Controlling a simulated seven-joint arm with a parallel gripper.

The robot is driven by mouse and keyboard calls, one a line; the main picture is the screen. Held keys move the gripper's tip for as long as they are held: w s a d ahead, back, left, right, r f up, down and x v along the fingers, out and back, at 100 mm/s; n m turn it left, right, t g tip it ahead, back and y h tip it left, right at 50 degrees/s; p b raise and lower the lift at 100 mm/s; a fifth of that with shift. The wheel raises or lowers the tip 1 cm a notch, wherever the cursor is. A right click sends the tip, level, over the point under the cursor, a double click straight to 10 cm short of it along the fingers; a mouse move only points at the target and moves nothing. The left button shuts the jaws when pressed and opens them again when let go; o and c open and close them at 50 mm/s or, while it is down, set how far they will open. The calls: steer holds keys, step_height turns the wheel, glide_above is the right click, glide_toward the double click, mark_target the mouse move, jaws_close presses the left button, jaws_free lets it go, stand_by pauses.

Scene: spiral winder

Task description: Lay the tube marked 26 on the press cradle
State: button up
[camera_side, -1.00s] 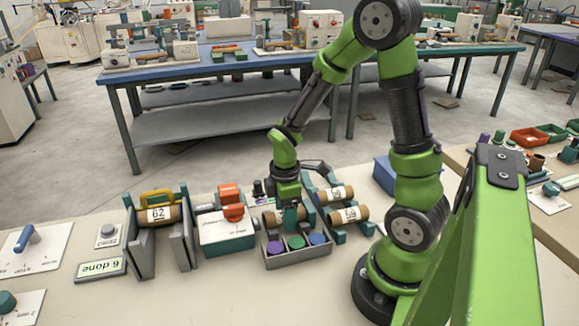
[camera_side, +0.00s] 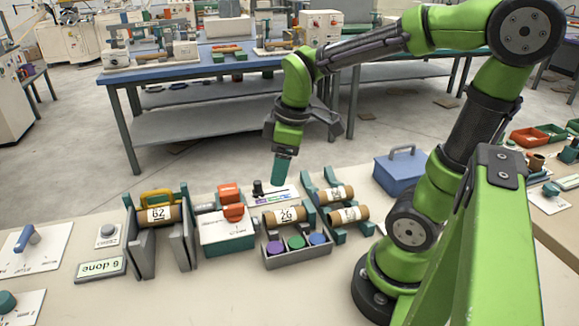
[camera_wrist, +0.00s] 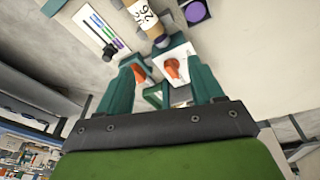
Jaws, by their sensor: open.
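The tube marked 26 (camera_side: 284,215) lies level, brown with a white label, just behind the grey tray of coloured caps; its support is mostly hidden. It also shows at the top of the wrist view (camera_wrist: 141,16). My gripper (camera_side: 279,182) is raised above and behind this tube, pointing down, empty and apart from it. In the wrist view its teal fingers (camera_wrist: 166,88) are spread wide, with nothing held between them. I cannot tell for sure which fixture is the press cradle. Another tube (camera_side: 158,215) lies between grey plates under a yellow handle at left.
A teal-and-white box with orange parts (camera_side: 228,236) stands left of the tube. The grey tray (camera_side: 298,260) holds purple, green and blue caps. Two tubes lie on a teal rack (camera_side: 321,201) at right. A blue box (camera_side: 400,178) stands behind.

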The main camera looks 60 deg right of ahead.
steer(key=s+a+r+m+t+y, duration=0.1)
steer(key=s+a+r+m+t, duration=0.3)
steer(key=m, duration=0.4)
steer(key=shift+a+r+m+t+y, duration=0.35)
steer(key=shift+a+r, duration=0.35)
steer(key=shift+a, duration=0.55)
